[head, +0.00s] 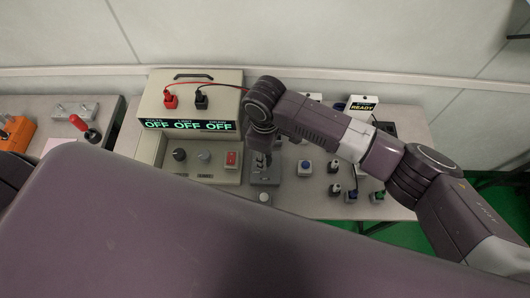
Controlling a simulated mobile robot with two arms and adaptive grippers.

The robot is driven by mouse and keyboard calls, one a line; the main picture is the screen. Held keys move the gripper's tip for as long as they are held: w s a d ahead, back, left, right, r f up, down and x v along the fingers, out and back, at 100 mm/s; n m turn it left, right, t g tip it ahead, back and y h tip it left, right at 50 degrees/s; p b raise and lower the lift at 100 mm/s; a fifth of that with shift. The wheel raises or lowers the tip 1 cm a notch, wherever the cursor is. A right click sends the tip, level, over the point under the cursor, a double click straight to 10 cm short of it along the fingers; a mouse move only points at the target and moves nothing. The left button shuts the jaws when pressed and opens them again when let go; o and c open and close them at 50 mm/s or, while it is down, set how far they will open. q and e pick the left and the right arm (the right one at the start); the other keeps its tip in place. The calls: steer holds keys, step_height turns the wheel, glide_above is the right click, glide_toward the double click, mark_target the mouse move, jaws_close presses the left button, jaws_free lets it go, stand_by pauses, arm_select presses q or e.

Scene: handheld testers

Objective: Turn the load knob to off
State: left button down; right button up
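A beige test unit (150,108) stands on the table, its display reading OFF in three places. Its sloped front panel (212,177) carries a dark knob (180,155), a lighter grey knob (204,157) and a red switch (231,159). The labels are too small to tell which knob is the load knob. My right arm comes in from the right, and my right gripper (263,160) points down just right of the panel, apart from the knobs. Its fingers are small and dark, so open or shut cannot be told. My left gripper is not in view.
Red (170,101) and black (201,102) plugs with leads sit on the unit. A grey device (264,174) lies under my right gripper. A blue-button box (305,168) and several small parts stand to the right. My own purple link fills the foreground, hiding the near left.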

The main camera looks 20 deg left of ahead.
steer(key=n+p, duration=0.1)
steer(key=n, duration=0.4)
steer(key=shift+r+n, duration=0.1)
steer(key=shift+n, duration=0.2)
stand_by(0.5)
steer(key=o, duration=1.1)
steer(key=shift+o, duration=0.2)
steer(key=shift+r, duration=0.1)
step_height(320, 180, up, 12)
